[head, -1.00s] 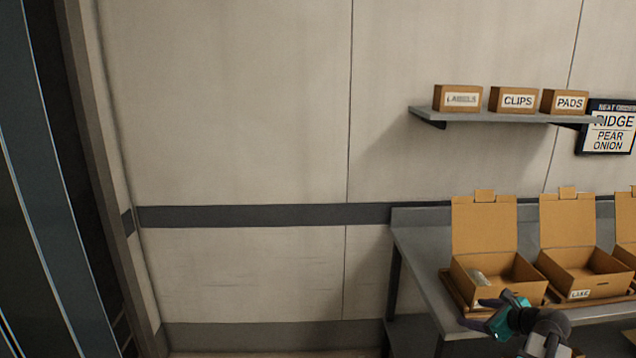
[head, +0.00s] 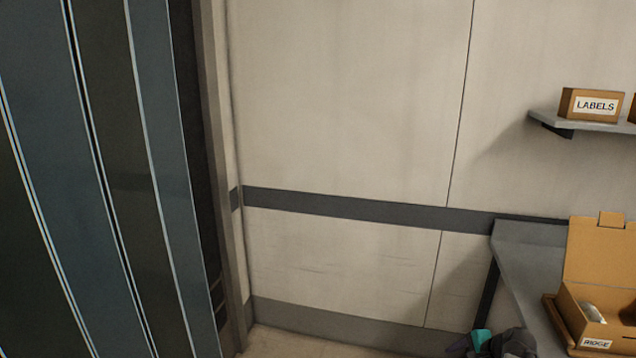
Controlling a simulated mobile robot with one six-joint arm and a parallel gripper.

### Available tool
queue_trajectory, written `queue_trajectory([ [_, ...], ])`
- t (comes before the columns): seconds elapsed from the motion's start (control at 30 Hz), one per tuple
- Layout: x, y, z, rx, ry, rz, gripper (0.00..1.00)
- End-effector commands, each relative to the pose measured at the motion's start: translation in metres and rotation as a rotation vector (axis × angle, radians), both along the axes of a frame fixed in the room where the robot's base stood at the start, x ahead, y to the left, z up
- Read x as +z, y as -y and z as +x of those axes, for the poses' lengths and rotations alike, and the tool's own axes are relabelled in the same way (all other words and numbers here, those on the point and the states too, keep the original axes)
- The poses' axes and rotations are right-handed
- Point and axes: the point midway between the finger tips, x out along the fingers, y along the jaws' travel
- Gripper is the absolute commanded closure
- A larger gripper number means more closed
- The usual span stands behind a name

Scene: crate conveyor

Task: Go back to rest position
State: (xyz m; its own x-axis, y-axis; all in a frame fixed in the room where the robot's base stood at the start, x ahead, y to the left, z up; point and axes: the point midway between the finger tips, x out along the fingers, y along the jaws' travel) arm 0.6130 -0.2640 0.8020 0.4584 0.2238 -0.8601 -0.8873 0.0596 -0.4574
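My gripper (head: 468,345) shows only in part at the bottom edge of the head view, as a teal and dark shape. It is in front of the steel table's left end, left of and below the open box. Its fingers are mostly cut off by the frame, so I cannot see whether it is open or shut, or whether it holds anything.
An open cardboard box (head: 583,341) labelled RIDGE, with a pale item inside, stands on the steel table (head: 527,262) at right. A shelf (head: 560,122) above holds a LABELS box (head: 592,105). Floor between is clear.

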Motion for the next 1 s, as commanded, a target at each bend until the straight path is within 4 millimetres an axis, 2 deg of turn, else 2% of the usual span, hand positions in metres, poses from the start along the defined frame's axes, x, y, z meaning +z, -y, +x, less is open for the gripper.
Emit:
queue_trajectory([
  [0.03,-0.007,-0.017,0.001,0.064,-0.013,-0.025,0.35],
  [0.1,-0.015,-0.036,0.002,0.152,-0.028,-0.064,0.35],
  [0.5,-0.057,-0.136,-0.009,0.663,-0.102,-0.271,0.35],
  [0.8,-0.083,-0.200,-0.028,1.059,-0.146,-0.412,0.35],
  [1.0,-0.095,-0.232,-0.041,1.283,-0.166,-0.487,0.35],
])
